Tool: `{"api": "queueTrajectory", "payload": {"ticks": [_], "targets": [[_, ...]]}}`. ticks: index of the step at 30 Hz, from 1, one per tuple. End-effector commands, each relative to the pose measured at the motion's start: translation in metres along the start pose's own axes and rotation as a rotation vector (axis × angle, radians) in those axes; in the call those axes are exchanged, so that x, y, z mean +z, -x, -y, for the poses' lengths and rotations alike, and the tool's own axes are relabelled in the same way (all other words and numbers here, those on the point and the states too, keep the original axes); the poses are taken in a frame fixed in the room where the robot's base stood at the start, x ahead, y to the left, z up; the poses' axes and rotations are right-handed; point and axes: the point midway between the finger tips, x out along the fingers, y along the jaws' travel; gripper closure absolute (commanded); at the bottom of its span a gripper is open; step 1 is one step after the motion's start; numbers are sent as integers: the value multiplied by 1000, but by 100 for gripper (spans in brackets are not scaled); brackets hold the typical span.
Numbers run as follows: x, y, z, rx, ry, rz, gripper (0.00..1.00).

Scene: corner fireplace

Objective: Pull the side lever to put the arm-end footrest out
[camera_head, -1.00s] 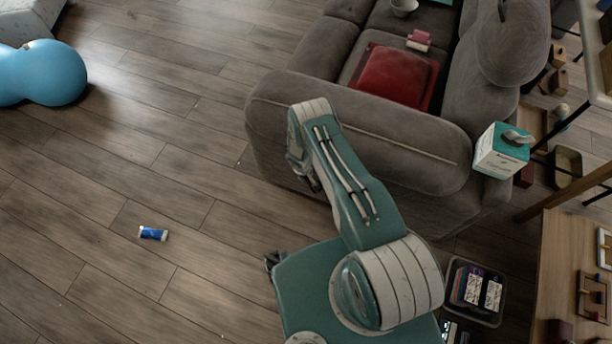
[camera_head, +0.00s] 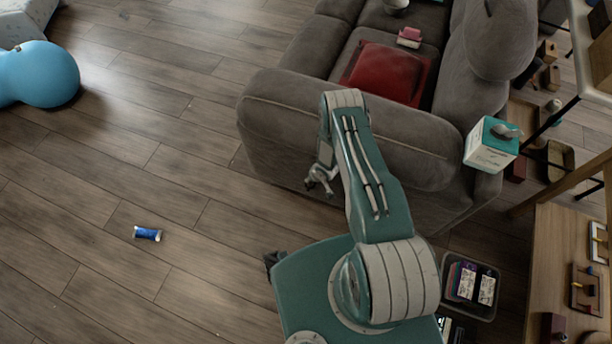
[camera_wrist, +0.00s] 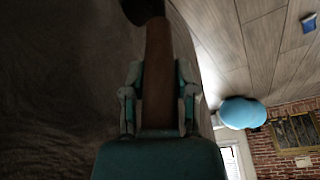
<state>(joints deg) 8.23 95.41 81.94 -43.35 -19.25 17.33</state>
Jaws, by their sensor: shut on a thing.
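The grey sofa (camera_head: 400,145) stands with its arm end facing me, and its side fills the left of the wrist view (camera_wrist: 50,90). The side lever (camera_wrist: 157,75) is a brown bar with a dark knob at its top end, running between my fingers close to the sofa's side. My gripper (camera_wrist: 158,88) is shut on the lever. In the head view my gripper (camera_head: 320,180) is low beside the sofa arm, and the lever cannot be made out there. No extended footrest shows at the arm end.
A blue and white tube (camera_head: 148,233) lies on the wood floor at left. A blue peanut ball (camera_head: 45,75) is at upper left. A tissue box (camera_head: 491,145) sits by the sofa's back corner. A bin (camera_head: 470,287) and wooden table (camera_head: 565,270) stand at right. The left floor is mostly clear.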

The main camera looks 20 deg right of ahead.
Motion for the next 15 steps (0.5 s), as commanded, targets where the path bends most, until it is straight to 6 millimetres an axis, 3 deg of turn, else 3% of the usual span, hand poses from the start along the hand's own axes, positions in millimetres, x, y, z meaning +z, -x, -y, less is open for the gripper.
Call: {"api": "queueTrajectory", "payload": {"ticks": [6,15], "targets": [[16,2,-7,-61,-18,-83,100],[21,4,-10,-90,-24,-128,100]]}}
